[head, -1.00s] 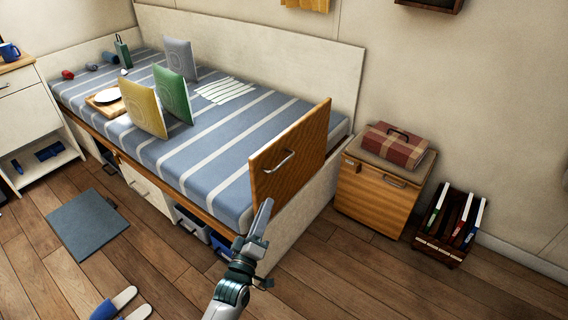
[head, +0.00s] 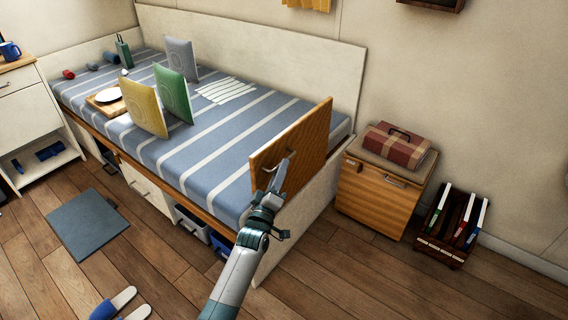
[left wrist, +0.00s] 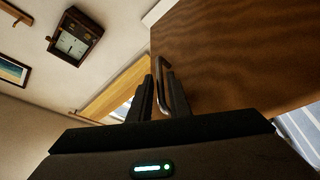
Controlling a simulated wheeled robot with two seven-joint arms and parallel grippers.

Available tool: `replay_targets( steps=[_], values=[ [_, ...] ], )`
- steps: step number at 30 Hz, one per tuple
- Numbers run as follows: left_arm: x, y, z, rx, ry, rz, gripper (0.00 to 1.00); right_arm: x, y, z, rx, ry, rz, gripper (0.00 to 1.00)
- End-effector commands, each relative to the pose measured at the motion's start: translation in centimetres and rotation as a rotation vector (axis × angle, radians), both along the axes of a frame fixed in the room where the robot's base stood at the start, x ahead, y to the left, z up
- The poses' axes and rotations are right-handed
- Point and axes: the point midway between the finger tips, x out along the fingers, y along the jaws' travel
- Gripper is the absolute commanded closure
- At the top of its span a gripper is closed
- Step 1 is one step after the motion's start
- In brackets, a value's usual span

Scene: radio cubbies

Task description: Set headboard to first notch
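The headboard (head: 312,133) is a brown wooden panel standing tilted at the near end of the bed (head: 215,150). My left gripper (head: 284,166) is at this handle. In the left wrist view the headboard (left wrist: 235,55) fills the upper right, and the handle (left wrist: 162,68) runs down between the two spread fingers of my left gripper (left wrist: 160,88). A gap shows beside the bar, so the fingers look open around it. The notches are hidden. My right gripper is not in view.
A wooden cabinet (head: 370,200) with a plaid case (head: 397,146) stands right of the bed, beside a book crate (head: 450,225). Slippers (head: 113,303) and a mat (head: 87,222) are on the floor.

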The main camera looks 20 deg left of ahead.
Motion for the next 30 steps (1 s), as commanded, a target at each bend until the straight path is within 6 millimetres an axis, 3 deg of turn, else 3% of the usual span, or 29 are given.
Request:
replay_targets(
  steps=[3,9,20,22,30],
  values=[
    [1.6,0.0,0.3,0.000,0.000,0.000,0.83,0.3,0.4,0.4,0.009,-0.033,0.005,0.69],
    [3.1,-0.1,0.6,-0.001,0.000,0.000,0.83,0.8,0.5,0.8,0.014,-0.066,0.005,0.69],
    [3.3,-0.1,0.7,-0.001,0.001,0.000,0.83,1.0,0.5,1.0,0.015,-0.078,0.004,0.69],
    [3.3,-0.1,0.7,-0.001,0.001,0.000,1.00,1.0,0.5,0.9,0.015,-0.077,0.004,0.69],
    [3.2,-0.4,0.5,0.009,-0.002,0.000,1.00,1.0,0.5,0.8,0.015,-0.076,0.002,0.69]
  ],
)
